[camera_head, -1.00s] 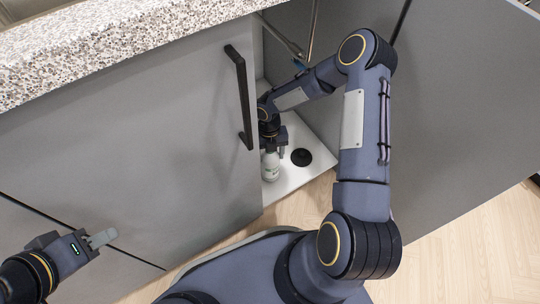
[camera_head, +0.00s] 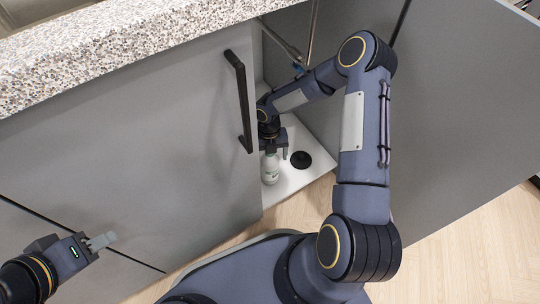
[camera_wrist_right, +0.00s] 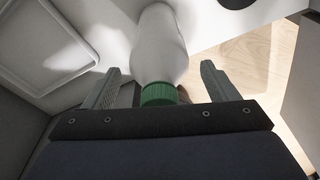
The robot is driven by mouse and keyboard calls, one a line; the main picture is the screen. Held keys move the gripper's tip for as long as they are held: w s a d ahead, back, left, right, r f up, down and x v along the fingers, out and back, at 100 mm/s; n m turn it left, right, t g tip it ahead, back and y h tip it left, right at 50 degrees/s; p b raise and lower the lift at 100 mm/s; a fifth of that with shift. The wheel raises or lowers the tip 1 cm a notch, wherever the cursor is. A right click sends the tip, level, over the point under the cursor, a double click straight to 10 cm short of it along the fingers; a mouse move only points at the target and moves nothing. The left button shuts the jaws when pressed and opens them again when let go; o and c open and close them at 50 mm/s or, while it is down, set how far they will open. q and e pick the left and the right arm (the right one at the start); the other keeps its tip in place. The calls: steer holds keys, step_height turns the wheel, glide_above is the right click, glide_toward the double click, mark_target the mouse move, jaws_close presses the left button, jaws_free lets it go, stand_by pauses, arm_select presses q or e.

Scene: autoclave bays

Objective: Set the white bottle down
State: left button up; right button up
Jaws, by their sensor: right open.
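The white bottle (camera_head: 270,170) stands upright on the white floor of the open cabinet. In the right wrist view the bottle (camera_wrist_right: 160,40) shows its white body and green cap (camera_wrist_right: 160,94). My right gripper (camera_wrist_right: 160,68) is open, with one finger on each side of the bottle's cap end and gaps beside it. In the head view my right gripper (camera_head: 274,151) is over the bottle's top and hides the cap. My left gripper (camera_head: 103,241) is outside, in front of the closed grey door, far from the bottle; its finger gap is not clear.
A black round piece (camera_head: 301,159) is on the cabinet floor (camera_head: 295,180) right of the bottle. A grey door with a black handle (camera_head: 240,100) is close on the left, and an open grey door (camera_head: 465,120) is on the right. A speckled countertop (camera_head: 100,45) is above.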

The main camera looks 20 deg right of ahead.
steer(key=r+p, duration=0.1)
steer(key=r, duration=0.1)
steer(key=r+p, duration=0.1)
steer(key=r, duration=0.1)
steer(key=w+r+p, duration=0.1)
steer(key=r, duration=0.2)
steer(key=shift+d, duration=0.15)
